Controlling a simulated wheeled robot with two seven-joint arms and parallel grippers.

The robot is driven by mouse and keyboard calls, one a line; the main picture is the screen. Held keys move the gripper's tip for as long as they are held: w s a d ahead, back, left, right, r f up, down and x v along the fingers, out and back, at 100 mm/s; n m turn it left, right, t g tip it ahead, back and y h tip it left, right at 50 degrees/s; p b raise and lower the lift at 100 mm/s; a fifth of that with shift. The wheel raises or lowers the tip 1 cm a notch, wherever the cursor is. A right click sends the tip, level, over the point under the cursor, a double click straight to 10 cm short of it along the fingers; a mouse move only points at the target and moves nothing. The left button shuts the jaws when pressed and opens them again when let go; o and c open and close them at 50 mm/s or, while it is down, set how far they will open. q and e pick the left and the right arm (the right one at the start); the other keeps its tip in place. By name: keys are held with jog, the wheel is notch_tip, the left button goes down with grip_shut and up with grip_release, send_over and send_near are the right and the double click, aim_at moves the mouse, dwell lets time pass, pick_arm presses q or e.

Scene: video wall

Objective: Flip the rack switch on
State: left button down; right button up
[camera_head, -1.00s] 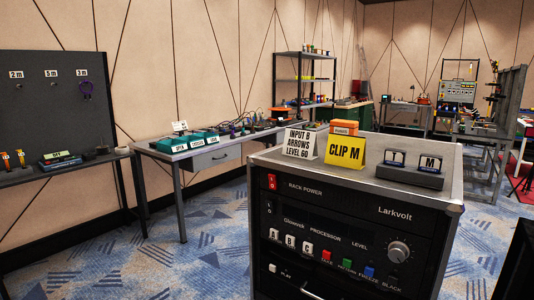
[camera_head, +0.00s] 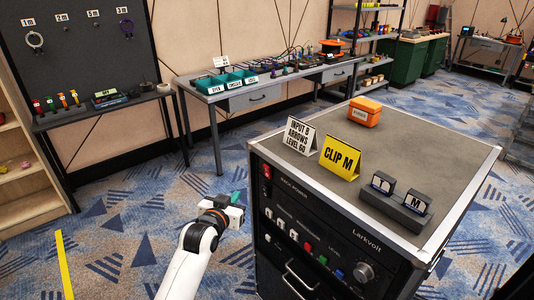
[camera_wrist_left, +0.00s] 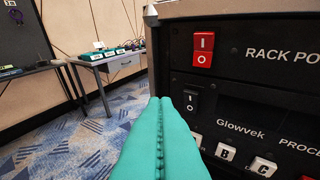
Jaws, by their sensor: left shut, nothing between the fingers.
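The red rack power switch (camera_head: 267,171) is on the upper left of the rack's (camera_head: 295,187) front panel. In the left wrist view the red rocker (camera_wrist_left: 203,49) carries I and O marks beside the words RACK PO. I cannot tell which end is pressed in. A black rocker (camera_wrist_left: 191,98) sits below it. My left gripper (camera_head: 238,198) is just left of the rack front, below the red switch's level in the picture. Its teal fingers (camera_wrist_left: 163,104) are shut, empty and apart from the red switch. My right gripper is out of view.
A yellow CLIP M sign (camera_head: 339,158), a white sign (camera_head: 300,136), an orange box (camera_head: 365,112) and a dark block with two tags (camera_head: 395,208) stand on the rack top. A bench (camera_head: 215,95) is behind.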

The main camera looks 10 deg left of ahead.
aim_at(268, 172)
pick_arm(q)
jog(key=shift+a+r, duration=0.15)
jog(key=shift+a, duration=0.05)
jog(key=w+d+r+b, duration=0.1)
jog(key=w+d+r, duration=0.1)
jog(key=w+d, duration=0.3)
jog(key=shift+w+r+b, duration=0.4)
jog(key=shift+w, duration=0.5)
jog(key=shift+d, duration=0.1)
jog(key=shift+w+d, duration=0.1)
dwell(1.6)
